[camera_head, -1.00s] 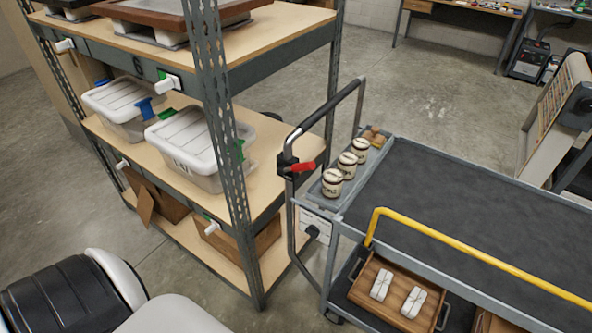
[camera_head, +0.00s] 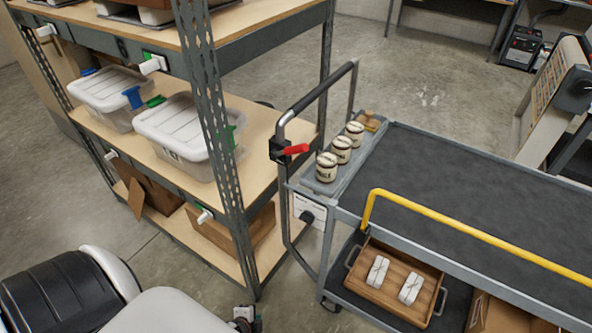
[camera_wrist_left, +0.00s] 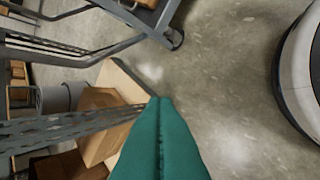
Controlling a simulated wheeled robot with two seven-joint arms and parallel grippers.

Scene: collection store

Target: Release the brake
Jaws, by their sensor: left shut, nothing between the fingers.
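The red brake lever (camera_head: 294,150) sits on a black clamp at the left upright of the trolley's push handle (camera_head: 320,92). It points to the right, roughly level. The grey trolley (camera_head: 455,180) stands right of the shelving. My left gripper shows only in part at the bottom edge of the head view (camera_head: 246,320), well below the lever and apart from it. In the left wrist view its green fingers (camera_wrist_left: 162,102) are pressed together and empty, over bare floor. The lever cannot be made out in that view. My right gripper is not visible.
A metal rack (camera_head: 222,150) with lidded bins (camera_head: 180,130) stands left of the trolley, close to its handle. Three labelled pots (camera_head: 341,150) stand in the trolley's end tray. A yellow rail (camera_head: 470,235) runs along its near side. Concrete floor (camera_head: 185,265) is clear in front.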

